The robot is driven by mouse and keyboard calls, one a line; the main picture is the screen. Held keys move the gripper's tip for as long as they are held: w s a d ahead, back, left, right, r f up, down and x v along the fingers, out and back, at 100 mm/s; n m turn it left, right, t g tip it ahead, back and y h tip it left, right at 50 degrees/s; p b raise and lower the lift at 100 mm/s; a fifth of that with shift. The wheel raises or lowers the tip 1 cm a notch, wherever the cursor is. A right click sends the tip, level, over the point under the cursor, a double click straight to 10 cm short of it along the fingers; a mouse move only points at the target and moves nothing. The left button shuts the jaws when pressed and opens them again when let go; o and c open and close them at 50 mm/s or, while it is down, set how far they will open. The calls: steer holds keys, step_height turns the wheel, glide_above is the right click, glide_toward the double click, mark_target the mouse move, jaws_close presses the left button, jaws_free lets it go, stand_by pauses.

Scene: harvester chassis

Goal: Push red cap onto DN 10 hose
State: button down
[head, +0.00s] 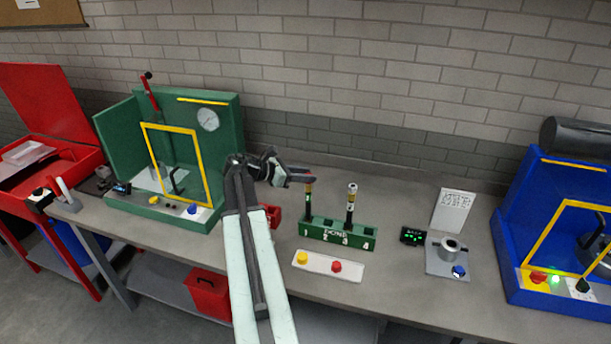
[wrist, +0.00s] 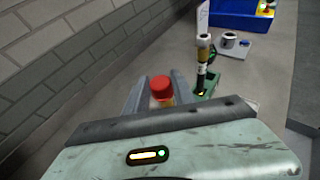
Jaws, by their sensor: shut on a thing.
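My gripper (head: 304,175) is shut on a red cap (wrist: 161,87), which sits between the two fingers in the wrist view. A yellowish band shows just under the cap there. In the head view the fingertips are at the top of the dark hose in slot 1 (head: 308,203), with a little red showing beside them. The cap appears to be over or against this hose's top; I cannot tell how far down it sits. Another dark hose (head: 351,205) with a pale top stands upright in slot 3 of the green rack (head: 343,241). I cannot read which hose is DN 10.
A white tray (head: 318,265) in front of the rack holds a yellow cap (head: 302,258) and another red cap (head: 336,267). To the right are a small display (head: 413,236) and a grey device (head: 449,258). A green test stand (head: 222,150) is left, a blue one (head: 520,215) right.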

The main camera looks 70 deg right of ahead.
steer(key=shift+f, duration=0.25)
steer(key=shift+r, duration=0.1)
steer(key=c, duration=1)
jaws_free()
steer(key=shift+o, duration=0.2)
steer(key=p+v, duration=0.3)
steer(key=v, duration=0.4)
steer(key=shift+w+a, duration=0.25)
steer(key=shift+a, duration=0.05)
